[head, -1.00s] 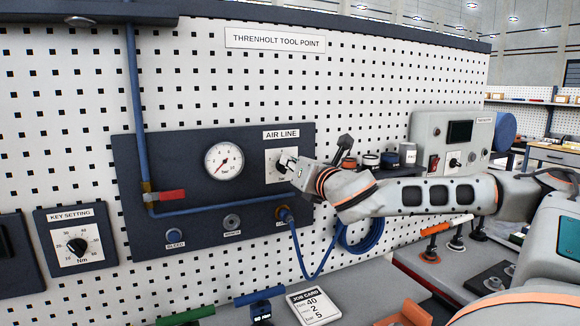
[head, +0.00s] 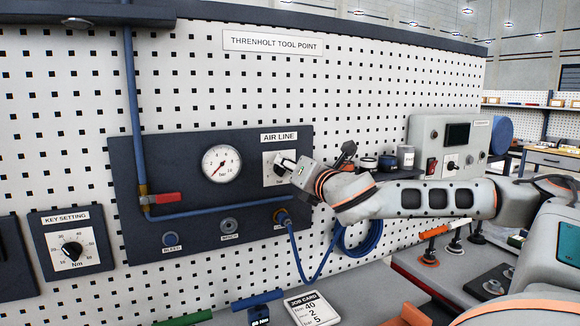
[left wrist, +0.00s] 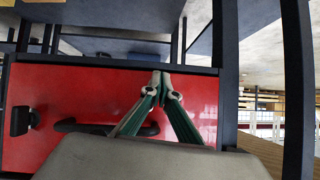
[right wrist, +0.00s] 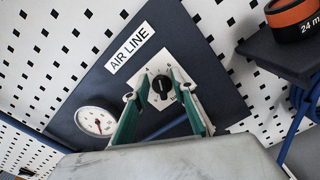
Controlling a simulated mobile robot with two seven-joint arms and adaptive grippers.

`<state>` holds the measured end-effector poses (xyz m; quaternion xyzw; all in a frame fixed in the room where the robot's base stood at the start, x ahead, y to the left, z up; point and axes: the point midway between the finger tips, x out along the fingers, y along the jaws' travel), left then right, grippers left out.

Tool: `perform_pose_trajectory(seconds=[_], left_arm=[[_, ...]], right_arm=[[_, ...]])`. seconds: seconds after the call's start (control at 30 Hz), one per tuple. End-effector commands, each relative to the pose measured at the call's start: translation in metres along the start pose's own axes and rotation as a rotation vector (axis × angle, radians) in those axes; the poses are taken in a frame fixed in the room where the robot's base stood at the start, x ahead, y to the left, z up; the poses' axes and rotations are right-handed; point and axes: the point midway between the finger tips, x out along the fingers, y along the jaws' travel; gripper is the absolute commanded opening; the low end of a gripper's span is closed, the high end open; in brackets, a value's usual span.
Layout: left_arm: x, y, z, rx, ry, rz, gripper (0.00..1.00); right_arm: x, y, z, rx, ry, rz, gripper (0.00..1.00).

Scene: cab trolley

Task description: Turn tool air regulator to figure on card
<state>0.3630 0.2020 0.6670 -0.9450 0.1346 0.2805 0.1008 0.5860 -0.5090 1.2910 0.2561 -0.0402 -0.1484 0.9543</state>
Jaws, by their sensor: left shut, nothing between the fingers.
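The AIR LINE regulator knob (right wrist: 162,85) is black, on a white scale plate (head: 272,174) on the dark panel (head: 130,190). My right gripper (head: 285,163) is at the plate. In the right wrist view its fingers (right wrist: 161,76) stand on either side of the knob, only narrowly apart. Whether they press on it is unclear. The round gauge (head: 222,163) has a red needle pointing lower left; it also shows in the right wrist view (right wrist: 96,121). The job card (head: 308,309) shows 40, 2 and 5, with bar by the 5. My left gripper (left wrist: 160,78) is shut and empty before a red surface.
The KEY SETTING dial (head: 72,250) is left of the panel. A red valve handle (head: 165,198) sits on the blue pipe (head: 137,95). A blue hose (head: 318,265) hangs below my right gripper. A grey control box (head: 440,150) is at right.

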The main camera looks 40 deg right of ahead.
Motion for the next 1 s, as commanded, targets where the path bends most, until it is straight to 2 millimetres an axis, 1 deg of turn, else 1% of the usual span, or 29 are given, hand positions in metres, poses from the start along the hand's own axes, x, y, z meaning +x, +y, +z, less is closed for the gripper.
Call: perform_pose_trajectory(seconds=[0.27,0.37,0.47,0.6,0.8,1.0], left_arm=[[0.000,-0.001,0.001,0.003,-0.002,0.000,0.00],[0.000,-0.001,0.001,0.003,-0.002,0.000,0.00],[0.000,0.000,0.001,0.002,-0.002,0.000,0.00],[0.000,0.000,0.001,0.001,-0.002,0.000,0.00],[0.000,0.000,0.001,0.001,-0.002,0.000,0.00],[0.000,0.000,0.001,0.000,-0.002,0.000,0.00]], right_arm=[[0.000,0.001,0.000,-0.001,0.001,0.001,0.25],[0.000,0.003,0.005,-0.001,-0.001,0.002,0.25],[0.000,0.010,0.016,-0.003,-0.003,0.003,0.25],[0.000,0.023,0.040,-0.003,-0.006,0.003,0.25],[0.000,0.040,0.070,-0.003,-0.004,0.002,0.25],[0.000,0.049,0.085,-0.001,-0.001,0.000,0.25]])
